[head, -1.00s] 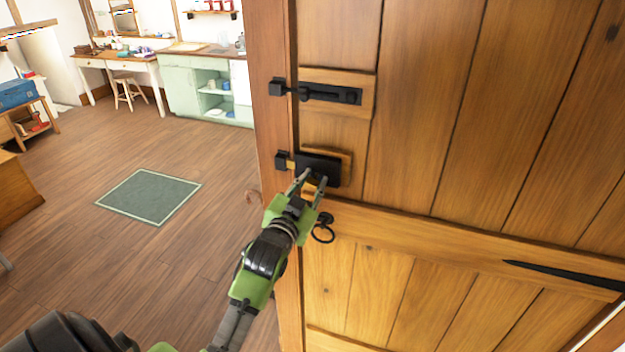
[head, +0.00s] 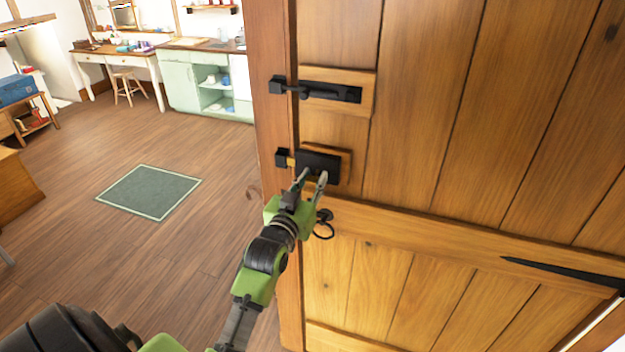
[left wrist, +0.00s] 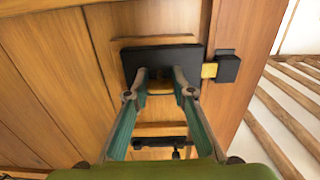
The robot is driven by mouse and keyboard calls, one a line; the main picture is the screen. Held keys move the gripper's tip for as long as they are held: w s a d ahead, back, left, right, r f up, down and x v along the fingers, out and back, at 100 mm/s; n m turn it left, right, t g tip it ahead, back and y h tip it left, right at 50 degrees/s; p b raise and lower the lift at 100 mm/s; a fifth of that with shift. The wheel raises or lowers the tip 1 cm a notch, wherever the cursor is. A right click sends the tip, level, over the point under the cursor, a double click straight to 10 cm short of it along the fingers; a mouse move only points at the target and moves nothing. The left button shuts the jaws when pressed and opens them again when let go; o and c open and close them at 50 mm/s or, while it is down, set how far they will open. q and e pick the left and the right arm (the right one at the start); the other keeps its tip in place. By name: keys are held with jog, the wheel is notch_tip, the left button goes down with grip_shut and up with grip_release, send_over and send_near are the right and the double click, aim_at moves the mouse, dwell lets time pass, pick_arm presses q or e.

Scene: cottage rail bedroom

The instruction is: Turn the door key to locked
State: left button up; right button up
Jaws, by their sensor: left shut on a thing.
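The black lock case (head: 325,160) is on a wooden backing on the door, near its left edge. It also shows in the left wrist view (left wrist: 160,54), turned upside down. A brass bolt (left wrist: 209,70) spans the gap between the case and the black keeper (left wrist: 228,69); the keeper also shows in the head view (head: 282,158). My right gripper is out of view.
A black slide bolt (head: 330,91) sits above the lock. A black ring handle (head: 324,229) hangs just below my gripper. The door (head: 440,110) fills the right side. Open wooden floor with a green rug (head: 150,192) lies to the left.

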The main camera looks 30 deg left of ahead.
pick_arm(q)
jog(key=shift+f, duration=0.1)
jog(key=o, duration=1.1)
jog(key=shift+o, duration=0.2)
jog(key=v, duration=1.2)
jog(key=shift+f, duration=0.15)
